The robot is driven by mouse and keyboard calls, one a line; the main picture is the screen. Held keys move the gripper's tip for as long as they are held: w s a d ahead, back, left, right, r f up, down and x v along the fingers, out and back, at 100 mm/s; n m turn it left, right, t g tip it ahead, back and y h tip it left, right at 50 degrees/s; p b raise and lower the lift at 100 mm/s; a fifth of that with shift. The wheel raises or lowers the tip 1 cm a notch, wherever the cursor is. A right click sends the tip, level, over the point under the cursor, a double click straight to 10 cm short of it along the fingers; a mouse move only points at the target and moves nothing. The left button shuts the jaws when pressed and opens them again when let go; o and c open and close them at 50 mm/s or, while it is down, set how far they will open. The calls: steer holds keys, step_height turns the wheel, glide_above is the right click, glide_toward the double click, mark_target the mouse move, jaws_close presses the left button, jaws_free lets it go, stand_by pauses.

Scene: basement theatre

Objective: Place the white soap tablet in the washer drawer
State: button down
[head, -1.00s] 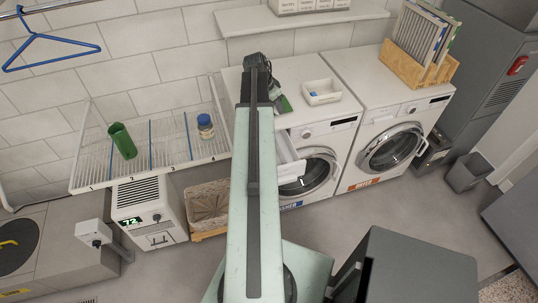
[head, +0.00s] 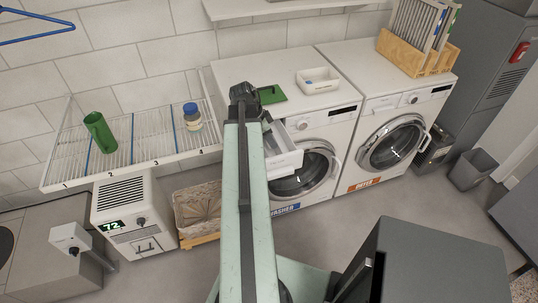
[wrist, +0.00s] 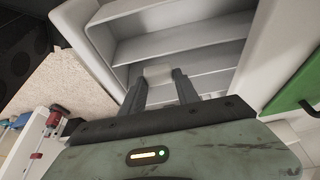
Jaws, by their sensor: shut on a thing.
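The white soap tablet (wrist: 157,72) is between the two fingertips of my gripper (wrist: 159,80) in the wrist view. My gripper is shut on it. The pulled-out washer drawer (wrist: 185,53) lies behind and below the tablet, and its inner dividers show. I cannot tell how far the tablet is above the drawer floor. In the head view the open drawer (head: 286,161) sticks out from the front of the left machine, the washer (head: 340,128). There my arm hides the gripper, the tablet and part of the drawer.
A white tray (head: 318,87) and a green item (head: 271,94) are on the washer top. The dryer (head: 413,97) stands to the right with a wooden rack (head: 405,55) on it. A wire shelf (head: 135,160) with a green cup and a jar is at left.

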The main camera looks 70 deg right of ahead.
mark_target(270, 147)
steer(key=shift+f, duration=0.1)
steer(key=shift+f+b, duration=2.3)
steer(key=shift+f, duration=0.1)
steer(key=c, duration=0.9)
jaws_free()
steer(key=shift+r, duration=0.1)
steer(key=shift+r+p, duration=0.5)
steer(key=shift+p, duration=0.1)
steer(key=p+v, duration=1.1)
steer(key=v, duration=0.1)
steer(key=shift+d+r, duration=0.1)
